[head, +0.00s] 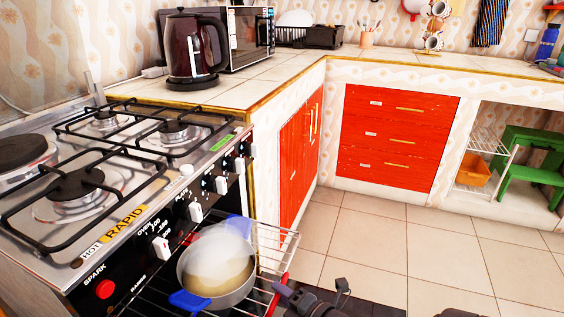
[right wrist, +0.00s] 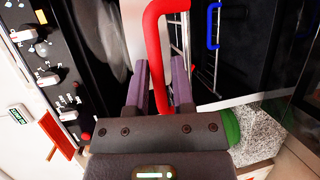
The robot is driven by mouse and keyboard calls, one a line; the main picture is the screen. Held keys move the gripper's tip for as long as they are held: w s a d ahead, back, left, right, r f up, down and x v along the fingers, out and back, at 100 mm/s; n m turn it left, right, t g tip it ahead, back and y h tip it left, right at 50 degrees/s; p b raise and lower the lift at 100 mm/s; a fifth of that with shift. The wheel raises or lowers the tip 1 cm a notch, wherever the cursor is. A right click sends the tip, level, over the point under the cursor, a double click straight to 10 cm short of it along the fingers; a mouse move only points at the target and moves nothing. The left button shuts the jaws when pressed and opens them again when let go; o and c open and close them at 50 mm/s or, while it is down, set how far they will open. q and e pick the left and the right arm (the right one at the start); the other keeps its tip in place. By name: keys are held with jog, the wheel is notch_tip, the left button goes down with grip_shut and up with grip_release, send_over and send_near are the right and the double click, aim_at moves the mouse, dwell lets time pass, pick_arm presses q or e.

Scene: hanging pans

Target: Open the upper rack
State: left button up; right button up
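The oven is open below the stove controls. A wire rack (head: 283,248) sticks out of it, and a pot (head: 216,268) with blue handles sits on the rack. A red handle (head: 272,298) is at the rack's front; it also shows large in the right wrist view (right wrist: 160,55). My right gripper (head: 283,291) is at this handle. In the right wrist view its two purple fingers (right wrist: 160,80) stand apart, one on each side of the red bar, with a gap visible. I cannot tell whether either finger touches it. My left gripper is not in view.
A blue handle (right wrist: 213,27) shows beyond the red one. The stove top (head: 85,190) with black grates is at left, its knobs (head: 195,211) just above the rack. Red cabinet doors (head: 297,160) stand to the right. The tiled floor (head: 400,245) is clear.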

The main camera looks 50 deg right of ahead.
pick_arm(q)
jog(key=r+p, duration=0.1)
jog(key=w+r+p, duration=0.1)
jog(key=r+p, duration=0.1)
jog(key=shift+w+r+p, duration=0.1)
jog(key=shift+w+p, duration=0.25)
pick_arm(e)
jog(key=s+r, duration=0.2)
jog(key=s, duration=0.7)
jog(key=shift+s+a, duration=0.3)
jog(key=shift+s, duration=0.1)
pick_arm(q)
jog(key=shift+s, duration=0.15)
